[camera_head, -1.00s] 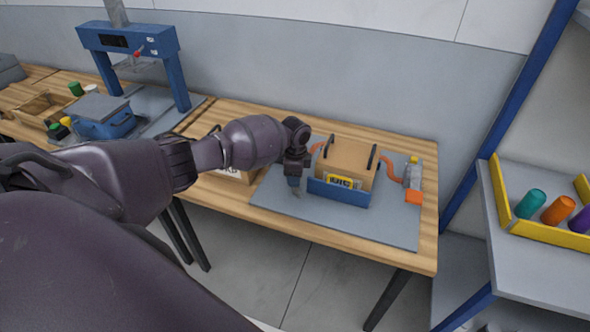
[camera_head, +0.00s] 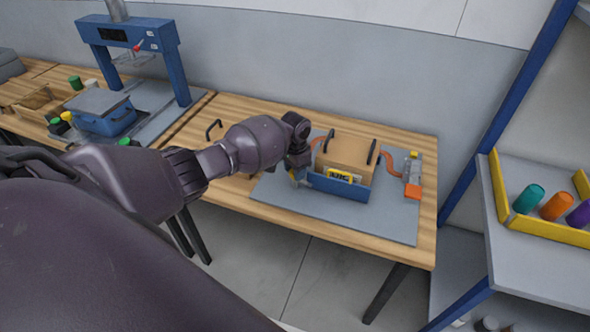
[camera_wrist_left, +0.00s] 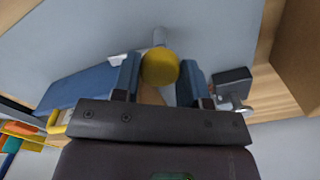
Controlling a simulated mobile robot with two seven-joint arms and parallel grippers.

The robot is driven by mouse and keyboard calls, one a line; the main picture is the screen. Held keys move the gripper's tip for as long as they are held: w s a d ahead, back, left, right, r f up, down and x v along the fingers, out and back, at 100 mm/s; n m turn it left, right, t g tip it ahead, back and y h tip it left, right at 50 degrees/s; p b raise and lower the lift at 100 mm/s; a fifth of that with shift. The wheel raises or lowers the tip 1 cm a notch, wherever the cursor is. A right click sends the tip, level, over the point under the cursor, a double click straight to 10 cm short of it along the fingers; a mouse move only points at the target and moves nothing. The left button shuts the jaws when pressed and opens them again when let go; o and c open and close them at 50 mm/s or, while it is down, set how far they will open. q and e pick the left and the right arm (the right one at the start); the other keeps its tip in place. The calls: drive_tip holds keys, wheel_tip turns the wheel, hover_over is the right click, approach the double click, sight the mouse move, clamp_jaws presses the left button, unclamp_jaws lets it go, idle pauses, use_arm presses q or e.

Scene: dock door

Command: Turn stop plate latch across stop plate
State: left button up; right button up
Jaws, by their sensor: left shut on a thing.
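A blue stop plate (camera_head: 338,187) stands upright along the front of a brown box (camera_head: 345,157) on a grey mat. My left gripper (camera_head: 298,178) is low at the plate's left end. In the left wrist view its two blue fingers are shut on a round yellow knob (camera_wrist_left: 160,68), which I take to be the stop plate latch's knob. A grey stem shows just beyond the knob. The rest of the latch is mostly hidden, so I cannot tell its angle. A blue part (camera_wrist_left: 75,90), likely the stop plate, lies left of the fingers. My right gripper is out of view.
Orange curved parts flank the box, with a grey and orange fixture (camera_head: 413,180) at its right. The grey mat (camera_head: 385,226) is clear in front. A blue press frame (camera_head: 128,45) stands at left. A yellow-edged shelf (camera_head: 550,233) holds coloured cylinders at right.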

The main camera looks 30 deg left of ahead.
use_arm(q)
drive_tip(key=shift+n, duration=0.3)
idle(0.4)
drive_tip(key=o, duration=0.9)
drive_tip(key=shift+r, duration=0.1)
wheel_tip(320, 180, up, 11)
drive_tip(key=shift+f, duration=0.15)
